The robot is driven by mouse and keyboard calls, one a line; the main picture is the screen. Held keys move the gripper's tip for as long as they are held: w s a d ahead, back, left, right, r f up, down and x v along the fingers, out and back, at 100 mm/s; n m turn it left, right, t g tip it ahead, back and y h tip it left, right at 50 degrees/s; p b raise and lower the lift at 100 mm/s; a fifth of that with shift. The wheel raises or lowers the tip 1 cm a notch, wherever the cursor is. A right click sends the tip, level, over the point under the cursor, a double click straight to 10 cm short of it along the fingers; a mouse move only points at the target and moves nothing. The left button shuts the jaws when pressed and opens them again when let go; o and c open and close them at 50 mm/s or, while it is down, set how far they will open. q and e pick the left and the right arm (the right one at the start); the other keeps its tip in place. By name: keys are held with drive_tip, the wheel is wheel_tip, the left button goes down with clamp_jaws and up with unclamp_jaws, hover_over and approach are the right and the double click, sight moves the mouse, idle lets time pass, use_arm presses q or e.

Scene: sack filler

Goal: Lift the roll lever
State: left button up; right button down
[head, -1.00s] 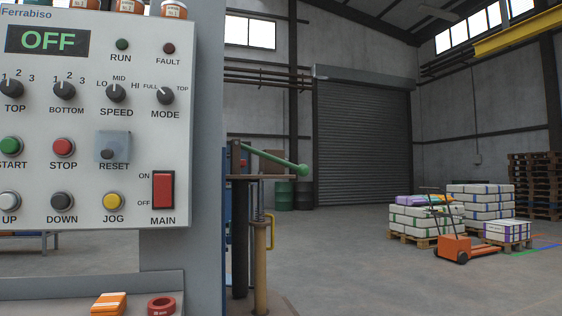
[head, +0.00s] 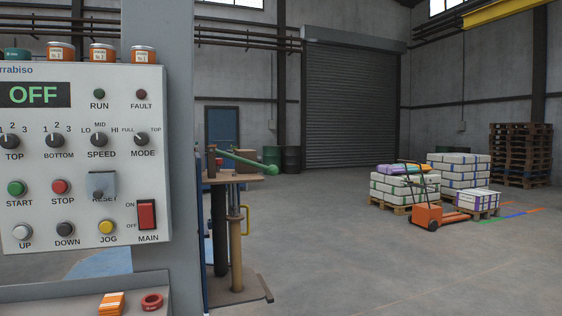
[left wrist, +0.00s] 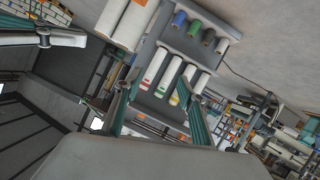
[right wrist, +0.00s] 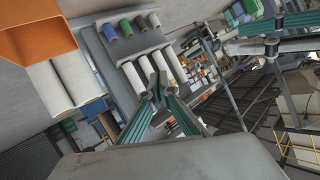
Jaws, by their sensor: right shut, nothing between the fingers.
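The lever (head: 245,160) is a green bar with a round green knob at its right end. It slopes slightly down to the right above a brown-topped stand beside the control panel. In the head view neither gripper shows, and both are away from the lever. In the left wrist view my left gripper (left wrist: 160,86) has its fingers apart with nothing between them. In the right wrist view my right gripper (right wrist: 158,82) has its fingertips together and is empty. I cannot make out the lever in either wrist view.
The control panel (head: 82,215) fills the left side, its display reading OFF. An orange item (head: 112,303) and a red ring (head: 152,302) lie on the ledge below. A pallet truck (head: 428,218) and stacked sacks (head: 458,172) stand at right. The middle floor is clear.

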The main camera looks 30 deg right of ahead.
use_arm(q)
drive_tip(key=s+a+r+m+g+y+p, duration=0.1)
drive_tip(key=a+m+g+y+p, duration=0.1)
drive_tip(key=a+p, duration=0.9)
drive_tip(key=shift+s+m+y+p, duration=0.2)
drive_tip(key=shift+m+y+p, duration=0.1)
drive_tip(key=shift+m+y, duration=0.3)
drive_tip(key=c, duration=0.4)
drive_tip(key=shift+o, duration=0.2)
use_arm(e)
drive_tip(key=s+d+r+n+g+h, duration=0.1)
drive_tip(key=d+n+h, duration=0.2)
drive_tip(key=d, duration=0.8)
drive_tip(key=shift+s+g, duration=0.25)
drive_tip(key=shift+g, duration=0.15)
use_arm(q)
drive_tip(key=shift+d, duration=0.15)
use_arm(e)
drive_tip(key=shift+d, duration=0.15)
